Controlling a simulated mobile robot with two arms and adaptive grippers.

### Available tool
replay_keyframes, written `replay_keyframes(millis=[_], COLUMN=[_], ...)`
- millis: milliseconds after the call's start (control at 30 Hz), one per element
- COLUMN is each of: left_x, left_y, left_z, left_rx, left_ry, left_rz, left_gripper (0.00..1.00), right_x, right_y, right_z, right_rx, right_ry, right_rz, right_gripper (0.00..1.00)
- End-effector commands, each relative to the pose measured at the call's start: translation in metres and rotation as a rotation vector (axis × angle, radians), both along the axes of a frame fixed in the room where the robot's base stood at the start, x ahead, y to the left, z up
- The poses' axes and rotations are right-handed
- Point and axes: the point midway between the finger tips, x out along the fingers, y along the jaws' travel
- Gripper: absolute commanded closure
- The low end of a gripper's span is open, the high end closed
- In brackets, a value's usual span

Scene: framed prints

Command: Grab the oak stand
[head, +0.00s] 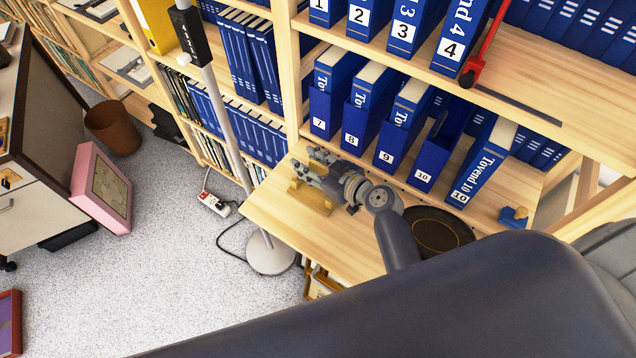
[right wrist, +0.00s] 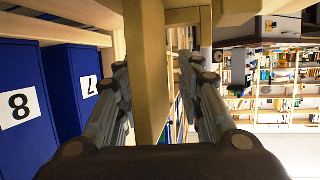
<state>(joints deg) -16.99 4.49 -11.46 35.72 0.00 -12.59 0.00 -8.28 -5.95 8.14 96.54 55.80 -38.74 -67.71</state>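The oak stand (head: 312,199) is a small golden-brown wooden piece on the light wooden shelf board, near its left edge. My right gripper (head: 312,164) is at the stand and hides part of it. In the right wrist view a wooden upright of the stand (right wrist: 147,75) rises between the two fingers of the gripper (right wrist: 157,78). The fingers are open, one on each side. A gap shows at the right finger; whether the left finger touches the wood I cannot tell. My left gripper is out of view.
Blue numbered binders (head: 362,113) stand behind the gripper. A dark round plate (head: 436,232) and a small blue object (head: 514,217) lie to the right on the board. A grey pole with a round base (head: 270,254) stands at the left. Speckled floor is open beyond.

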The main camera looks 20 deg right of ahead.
Motion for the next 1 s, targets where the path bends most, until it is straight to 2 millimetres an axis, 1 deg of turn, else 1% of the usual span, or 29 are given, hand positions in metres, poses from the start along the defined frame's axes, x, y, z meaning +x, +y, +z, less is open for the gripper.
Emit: replay_keyframes(millis=[100,267,367,400,433,833,1000], left_x=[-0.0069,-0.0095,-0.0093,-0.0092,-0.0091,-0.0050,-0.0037], left_y=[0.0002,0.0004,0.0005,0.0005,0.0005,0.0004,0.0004], left_z=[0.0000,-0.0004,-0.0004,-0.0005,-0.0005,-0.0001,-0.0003], left_rx=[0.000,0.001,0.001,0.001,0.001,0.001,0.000], left_ry=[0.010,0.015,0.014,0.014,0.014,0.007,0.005], left_rz=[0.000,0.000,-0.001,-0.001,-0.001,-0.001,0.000], left_gripper=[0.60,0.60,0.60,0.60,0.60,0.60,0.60], right_x=[0.0022,0.0020,0.0020,0.0019,0.0019,0.0021,0.0023], right_y=[0.0013,0.0011,0.0011,0.0012,0.0011,0.0010,0.0011], right_z=[-0.0015,-0.0015,-0.0014,-0.0014,-0.0013,-0.0003,0.0061], right_rx=[0.000,0.000,0.000,0.000,0.000,0.000,0.000], right_ry=[0.001,0.001,0.001,0.001,0.001,0.000,-0.002], right_rz=[0.000,0.000,0.000,0.000,0.000,0.000,0.001], right_gripper=[0.65,0.65,0.86,0.95,1.00,1.00,1.00])
